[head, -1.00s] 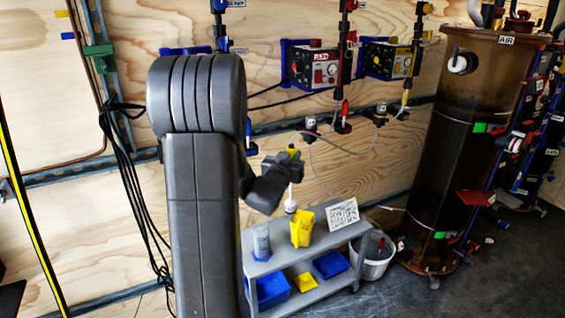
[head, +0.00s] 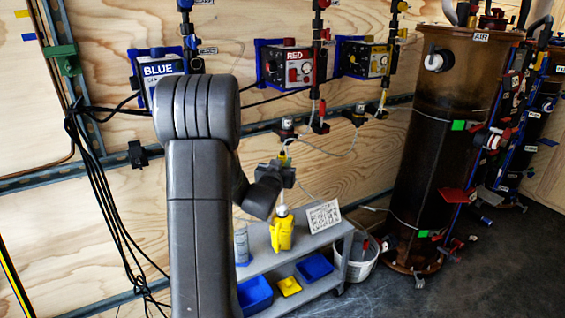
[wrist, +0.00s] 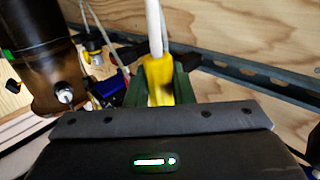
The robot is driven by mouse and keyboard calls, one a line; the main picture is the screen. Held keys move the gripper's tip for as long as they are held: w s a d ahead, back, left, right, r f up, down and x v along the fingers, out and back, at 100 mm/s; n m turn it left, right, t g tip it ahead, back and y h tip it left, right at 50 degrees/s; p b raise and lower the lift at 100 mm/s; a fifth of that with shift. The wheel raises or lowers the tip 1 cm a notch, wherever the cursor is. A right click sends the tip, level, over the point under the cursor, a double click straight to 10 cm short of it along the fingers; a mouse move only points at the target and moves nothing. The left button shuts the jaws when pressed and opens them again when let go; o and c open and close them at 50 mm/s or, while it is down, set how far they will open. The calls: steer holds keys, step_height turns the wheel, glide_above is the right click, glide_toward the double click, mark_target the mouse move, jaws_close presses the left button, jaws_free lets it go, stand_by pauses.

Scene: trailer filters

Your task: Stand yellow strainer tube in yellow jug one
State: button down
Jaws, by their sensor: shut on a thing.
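My gripper (head: 283,168) is shut on the yellow strainer tube (head: 283,157), held upright with its white lower end (head: 282,211) hanging down. In the wrist view the tube's yellow part (wrist: 158,72) sits between the green fingers, and a white stem runs up out of the picture. The yellow jug (head: 281,236) stands on the grey cart's top below my gripper. The tube's white end appears at or just above the jug's mouth. I cannot tell whether it is inside the rim.
The grey cart (head: 262,267) also carries a grey bottle (head: 241,246) and a white printed card (head: 323,216). Blue bins (head: 314,267) and a small yellow bin (head: 289,286) are on its lower shelf. A white bucket (head: 361,262) stands to the right. Thin hoses hang behind my gripper.

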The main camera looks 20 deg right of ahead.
mark_target(282, 198)
steer(key=shift+f+b, duration=5.35)
steer(key=shift+f, duration=0.45)
steer(key=shift+f+b, duration=0.9)
steer(key=c, duration=1.2)
jaws_free()
steer(key=shift+o, duration=0.2)
steer(key=shift+s+a, duration=0.1)
steer(key=p+v, duration=0.2)
steer(key=v, duration=1.1)
steer(key=shift+s+p, duration=0.25)
steer(key=shift+p, duration=0.05)
steer(key=shift+a, duration=0.1)
